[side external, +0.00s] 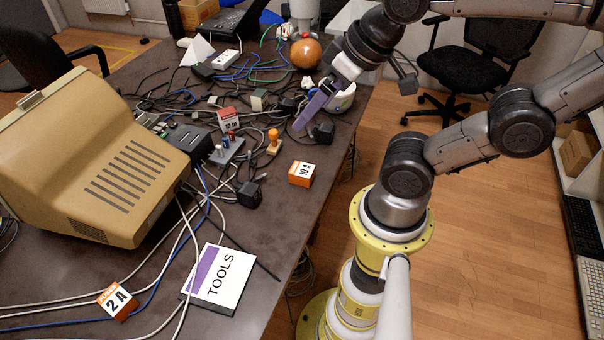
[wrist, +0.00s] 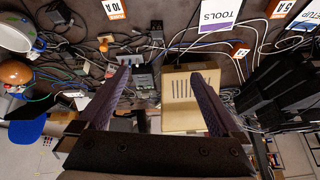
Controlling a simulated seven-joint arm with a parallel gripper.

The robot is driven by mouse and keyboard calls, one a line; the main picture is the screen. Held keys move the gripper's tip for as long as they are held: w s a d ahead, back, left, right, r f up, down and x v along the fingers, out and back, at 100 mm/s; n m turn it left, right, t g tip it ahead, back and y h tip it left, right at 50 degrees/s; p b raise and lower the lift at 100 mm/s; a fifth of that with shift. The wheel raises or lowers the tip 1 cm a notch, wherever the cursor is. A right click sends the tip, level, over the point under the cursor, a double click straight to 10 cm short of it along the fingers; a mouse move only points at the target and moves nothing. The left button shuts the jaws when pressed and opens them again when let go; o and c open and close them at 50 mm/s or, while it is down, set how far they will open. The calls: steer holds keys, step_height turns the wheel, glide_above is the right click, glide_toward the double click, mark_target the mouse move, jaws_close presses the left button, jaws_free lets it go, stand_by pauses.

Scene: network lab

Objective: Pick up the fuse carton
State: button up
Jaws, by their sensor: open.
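Several small orange-and-white cartons with amp labels look like fuse cartons. In the side view, one marked 10 A (side external: 301,173) stands near the table's right edge, and one marked 2 A (side external: 117,301) lies at the front left. In the wrist view, the 10 A carton (wrist: 114,9) is at the top edge, the 2 A carton (wrist: 240,51) is right of centre, and a 5 A carton (wrist: 284,8) is at the top right. My gripper (side external: 312,112) is above the back right of the table, apart from these cartons. Its purple fingers are open and empty in the wrist view (wrist: 160,73).
A beige monitor (side external: 110,160) fills the table's left side. A white TOOLS box (side external: 228,275) lies in front. A red-and-white box (side external: 228,119), a joystick-like orange knob (side external: 273,135) and an orange ball (side external: 305,54) stand among tangled cables. The front-right tabletop is fairly clear.

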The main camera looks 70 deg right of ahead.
steer(key=w+m, duration=0.4)
steer(key=m+g, duration=0.6)
steer(key=m, duration=0.6)
glide_above(302, 169)
step_height(302, 169, down, 19)
steer(key=f, duration=0.7)
steer(key=shift+s+a, duration=0.1)
steer(key=shift+a, duration=0.3)
steer(key=shift+d+f, duration=0.25)
steer(key=shift+f, duration=1.1)
steer(key=shift+d+f, duration=0.2)
steer(key=shift+f, duration=1.1)
steer(key=c, duration=1.4)
